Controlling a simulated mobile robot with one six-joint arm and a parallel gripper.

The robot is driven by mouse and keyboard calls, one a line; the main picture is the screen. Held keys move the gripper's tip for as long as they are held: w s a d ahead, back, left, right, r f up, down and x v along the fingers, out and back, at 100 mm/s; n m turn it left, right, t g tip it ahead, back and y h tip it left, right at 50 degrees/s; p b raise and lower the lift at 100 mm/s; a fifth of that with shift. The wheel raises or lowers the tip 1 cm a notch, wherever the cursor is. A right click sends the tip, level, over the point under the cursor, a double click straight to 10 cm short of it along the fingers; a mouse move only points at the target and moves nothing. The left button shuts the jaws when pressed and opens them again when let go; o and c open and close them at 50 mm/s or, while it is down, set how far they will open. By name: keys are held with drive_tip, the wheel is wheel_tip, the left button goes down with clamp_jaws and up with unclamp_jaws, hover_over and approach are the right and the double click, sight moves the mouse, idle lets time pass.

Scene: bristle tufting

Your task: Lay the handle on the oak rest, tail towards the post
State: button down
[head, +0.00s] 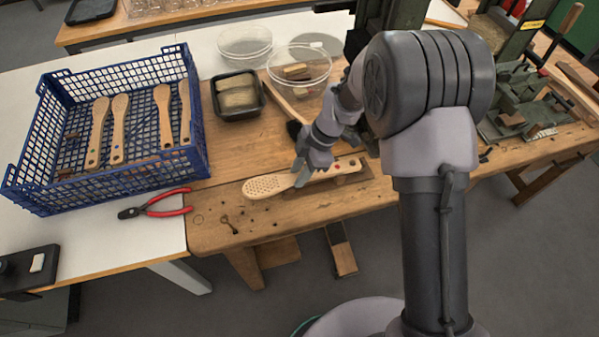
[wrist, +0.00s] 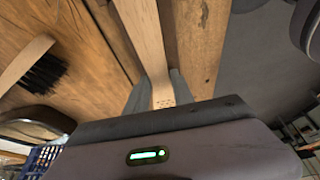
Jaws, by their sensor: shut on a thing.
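A pale wooden brush handle (head: 268,186) is above the front of the wooden bench. Its wide head, dotted with small holes, points left; its narrow tail, with a red dot, points right. My gripper (head: 303,178) is shut across it near the head. In the wrist view the handle (wrist: 145,38) runs up and away from between my gripper's fingers (wrist: 160,88). A low brown wooden piece, seemingly the oak rest (head: 352,180), shows beneath the tail. I cannot tell whether the handle touches it. I cannot make out the post clearly.
A blue crate (head: 128,183) with several handles stands left. A black tray (head: 240,113) and clear bowls (head: 245,45) stand behind. A dark-bristled brush (wrist: 42,72) is left in the wrist view.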

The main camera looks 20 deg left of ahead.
drive_tip(key=c, duration=1.1)
unclamp_jaws()
drive_tip(key=shift+f, duration=0.1)
